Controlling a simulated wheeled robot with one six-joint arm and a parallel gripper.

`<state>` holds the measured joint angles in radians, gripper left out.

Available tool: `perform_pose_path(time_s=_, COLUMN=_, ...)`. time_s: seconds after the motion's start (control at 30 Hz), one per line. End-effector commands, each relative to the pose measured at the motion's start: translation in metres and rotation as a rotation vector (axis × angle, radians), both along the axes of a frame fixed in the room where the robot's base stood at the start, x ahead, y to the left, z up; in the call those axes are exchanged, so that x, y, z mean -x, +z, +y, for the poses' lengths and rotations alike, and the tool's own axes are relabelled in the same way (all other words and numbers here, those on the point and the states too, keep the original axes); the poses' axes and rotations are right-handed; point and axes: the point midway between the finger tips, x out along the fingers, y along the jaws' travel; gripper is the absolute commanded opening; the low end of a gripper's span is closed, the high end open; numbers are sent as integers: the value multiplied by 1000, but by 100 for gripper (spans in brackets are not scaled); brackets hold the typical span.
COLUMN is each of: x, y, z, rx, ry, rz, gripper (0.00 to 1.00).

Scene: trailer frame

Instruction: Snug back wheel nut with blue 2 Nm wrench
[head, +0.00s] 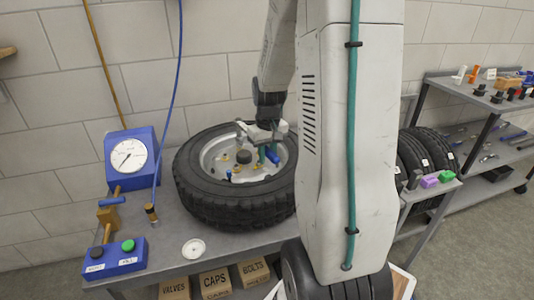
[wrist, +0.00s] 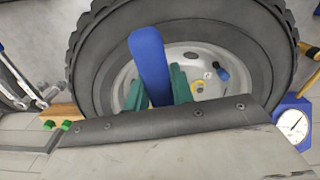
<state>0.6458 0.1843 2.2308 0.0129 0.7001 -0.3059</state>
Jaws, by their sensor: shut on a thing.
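The wheel (head: 190,195) lies flat on the grey bench, its pale rim facing up with a dark hub (head: 244,157) and small brass nuts (head: 226,157). My gripper (head: 266,150) is low over the right part of the rim. It is shut on the blue wrench (head: 272,157). In the wrist view the wrench's blue handle (wrist: 150,60) stands up between my green fingers (wrist: 158,88). The wrench's lower end is hidden by my gripper, so I cannot tell whether it sits on a nut. The wheel (wrist: 100,50) fills the middle of the wrist view.
A blue gauge (head: 132,158) stands left of the wheel. A blue box with a green button (head: 115,262) and a white dish (head: 193,249) are at the bench front. Labelled boxes (head: 215,283) sit below. Spare tyres (head: 425,155) and a tool shelf (head: 490,105) are at right.

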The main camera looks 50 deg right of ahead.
Motion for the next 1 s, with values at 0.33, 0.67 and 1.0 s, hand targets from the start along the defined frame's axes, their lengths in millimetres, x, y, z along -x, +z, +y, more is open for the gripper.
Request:
perform_pose_path(time_s=0.33, x=0, y=-9, z=-1, rx=2, ry=0, rz=-2, gripper=0)
perform_pose_path(time_s=0.67, x=0, y=-17, z=-1, rx=2, ry=-1, rz=-2, gripper=0)
perform_pose_path(time_s=1.0, x=0, y=-16, z=-1, rx=2, ry=-1, rz=-2, gripper=0)
